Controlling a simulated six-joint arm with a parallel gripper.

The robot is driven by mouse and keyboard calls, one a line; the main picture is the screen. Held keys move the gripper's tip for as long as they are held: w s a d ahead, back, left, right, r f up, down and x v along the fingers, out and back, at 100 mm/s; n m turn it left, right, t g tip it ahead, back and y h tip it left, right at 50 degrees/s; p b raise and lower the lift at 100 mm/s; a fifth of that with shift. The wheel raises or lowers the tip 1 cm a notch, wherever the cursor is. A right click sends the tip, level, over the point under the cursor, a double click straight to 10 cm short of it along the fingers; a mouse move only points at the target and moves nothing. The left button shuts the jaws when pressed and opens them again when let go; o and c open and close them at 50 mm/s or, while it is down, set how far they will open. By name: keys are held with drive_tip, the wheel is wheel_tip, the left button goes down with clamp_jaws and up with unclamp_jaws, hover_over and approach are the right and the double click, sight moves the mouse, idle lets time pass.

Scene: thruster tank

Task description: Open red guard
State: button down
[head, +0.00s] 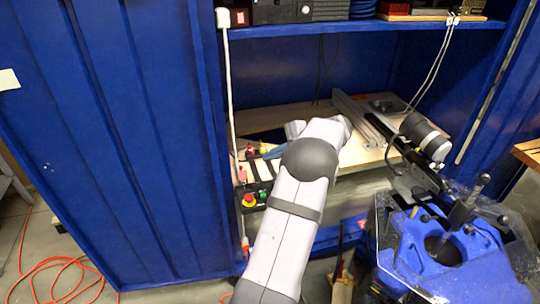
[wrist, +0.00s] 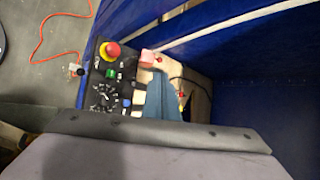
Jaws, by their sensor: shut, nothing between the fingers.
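The red guard (head: 242,174) sits at the left end of the control panel in the head view. In the wrist view it is a pale red block (wrist: 148,57) beyond the emergency stop, and it looks closed, though it is too small to be sure. My gripper (head: 266,156) shows as a blue-grey shape just right of the guard. In the wrist view my gripper (wrist: 160,77) tapers to a point close to the guard. It is shut and empty. I cannot tell whether it touches the guard. My arm hides part of the bench and panel.
A red emergency stop knob on a yellow base (head: 249,200) and a green button (head: 262,194) are near the guard. A blue cabinet door (head: 110,150) stands to the left. A blue machine (head: 450,260) is at the lower right. A white cable runs down the cabinet edge.

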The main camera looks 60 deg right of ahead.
sight(242, 167)
drive_tip(key=p+x, duration=0.2)
drive_tip(key=x, duration=1)
drive_tip(key=w+d+b, duration=0.2)
drive_tip(key=shift+w+d+f, duration=0.3)
drive_tip(key=shift+d+f, duration=0.1)
drive_tip(key=shift+s+b, duration=0.1)
drive_tip(key=shift+b, duration=0.2)
drive_tip(key=shift+s+a, duration=0.5)
drive_tip(key=shift+a, duration=0.05)
